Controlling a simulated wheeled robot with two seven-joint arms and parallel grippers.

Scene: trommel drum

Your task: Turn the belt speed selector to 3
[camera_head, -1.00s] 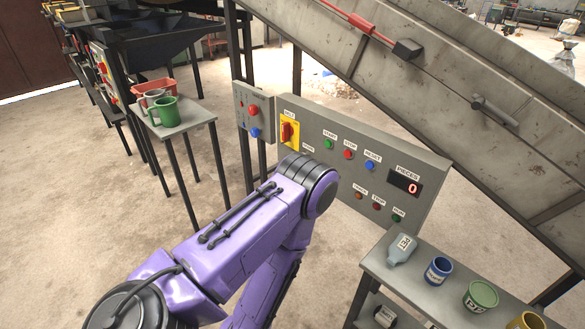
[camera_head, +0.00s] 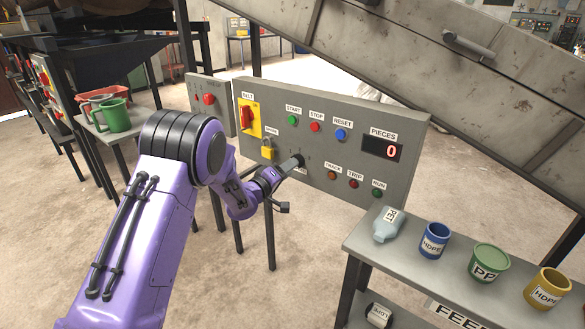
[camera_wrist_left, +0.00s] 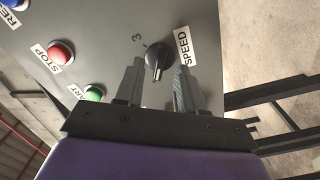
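The belt speed selector (camera_wrist_left: 157,55) is a round black knob on the grey control panel (camera_head: 408,140). In the left wrist view, a SPEED label (camera_wrist_left: 185,47) is beside it and a figure 3 is near its rim. A short bar stands out from the knob, but I cannot tell its exact setting. My left gripper (camera_wrist_left: 159,66) is open, with one fingertip on each side of the knob's bar; I cannot tell whether they touch it. In the head view my left gripper (camera_head: 292,163) is at the panel's lower middle and largely hides the knob. My right gripper is not in view.
A grey table (camera_head: 465,280) with several containers stands at right. A small table with green mug (camera_head: 114,115) is at left.

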